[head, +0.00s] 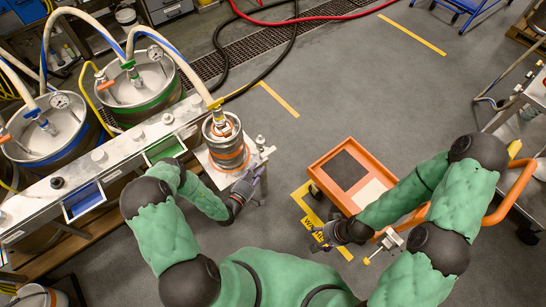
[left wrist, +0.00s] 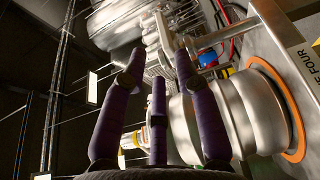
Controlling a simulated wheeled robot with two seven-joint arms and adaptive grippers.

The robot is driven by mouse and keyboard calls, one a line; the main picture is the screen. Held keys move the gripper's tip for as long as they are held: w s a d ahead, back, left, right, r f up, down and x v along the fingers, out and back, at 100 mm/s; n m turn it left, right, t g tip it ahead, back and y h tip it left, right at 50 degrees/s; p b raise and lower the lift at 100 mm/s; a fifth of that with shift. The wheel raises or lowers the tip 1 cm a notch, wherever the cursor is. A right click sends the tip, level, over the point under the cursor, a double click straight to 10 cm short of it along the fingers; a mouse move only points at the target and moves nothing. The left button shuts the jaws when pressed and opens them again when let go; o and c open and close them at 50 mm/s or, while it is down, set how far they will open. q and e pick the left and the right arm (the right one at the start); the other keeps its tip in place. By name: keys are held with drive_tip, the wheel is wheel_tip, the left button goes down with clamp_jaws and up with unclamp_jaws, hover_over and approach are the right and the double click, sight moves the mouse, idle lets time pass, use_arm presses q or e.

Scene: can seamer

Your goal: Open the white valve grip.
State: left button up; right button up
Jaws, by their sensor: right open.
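I cannot single out the white valve grip with certainty. White round caps (head: 98,155) sit on the steel counter, but I cannot tell whether one is the grip. The can seamer (head: 222,132), a steel cylinder with orange rings, stands at the counter's right end. My left gripper (head: 248,184) is just below and right of it. In the left wrist view the purple fingers (left wrist: 160,58) are spread with nothing clearly between them, and steel cylinders (left wrist: 205,125) lie beyond and to the right. My right gripper (head: 322,238) is open and empty, beside the orange cart.
The orange cart (head: 318,170) with a black mat stands right of centre. Steel kegs (head: 145,85) with gauges and hoses stand behind the counter (head: 30,205) at left. A steel frame (head: 510,105) is at right.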

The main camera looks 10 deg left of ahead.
sight(269, 151)
use_arm(q)
drive_tip(key=shift+y, duration=0.3)
drive_tip(key=b+x, duration=0.3)
drive_tip(key=x, duration=0.7)
drive_tip(key=shift+w+a, duration=0.1)
drive_tip(key=shift+w, duration=0.25)
clamp_jaws()
